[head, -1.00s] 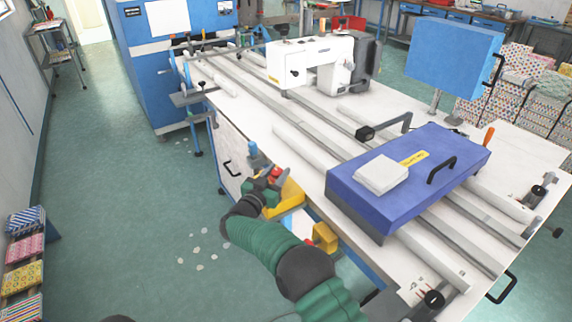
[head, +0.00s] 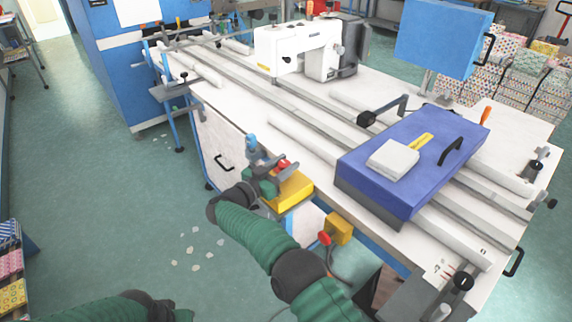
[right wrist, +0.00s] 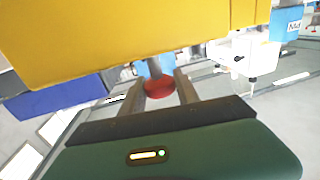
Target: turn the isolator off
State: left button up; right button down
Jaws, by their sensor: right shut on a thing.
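A large yellow box (head: 292,190) is on the side of the white table, with a red knob (head: 284,164) at its upper end. My right gripper (head: 283,167) is at this knob, its grey fingers one on each side. In the right wrist view the red knob (right wrist: 159,90) sits between the two fingertips (right wrist: 159,86), and the yellow box (right wrist: 120,40) fills the top. The gripper is shut on the red knob. A smaller yellow box (head: 339,228) with a red knob (head: 324,238) is nearer on the same side. Which box is the isolator is not marked. My left gripper is out of view.
The white table (head: 225,98) carries rails, a white sewing machine (head: 300,48) and a blue case (head: 400,180). A blue-capped part (head: 251,142) stands close beside my right gripper. The green floor (head: 90,190) at left is mostly clear, with a few pale scraps.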

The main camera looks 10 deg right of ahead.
jog(key=shift+a, duration=0.1)
jog(key=c, duration=1.1)
grip_release()
jog(key=shift+o, duration=1)
jog(key=shift+a, duration=0.15)
jog(key=shift+r, duration=0.15)
jog(key=r, duration=0.3)
jog(key=shift+s+a+r+p, duration=0.1)
jog(key=shift+s+p, duration=0.2)
jog(key=s+a+r+p, duration=0.1)
jog(key=s, duration=1.4)
jog(key=shift+a+r, duration=0.15)
jog(key=shift+a, duration=0.2)
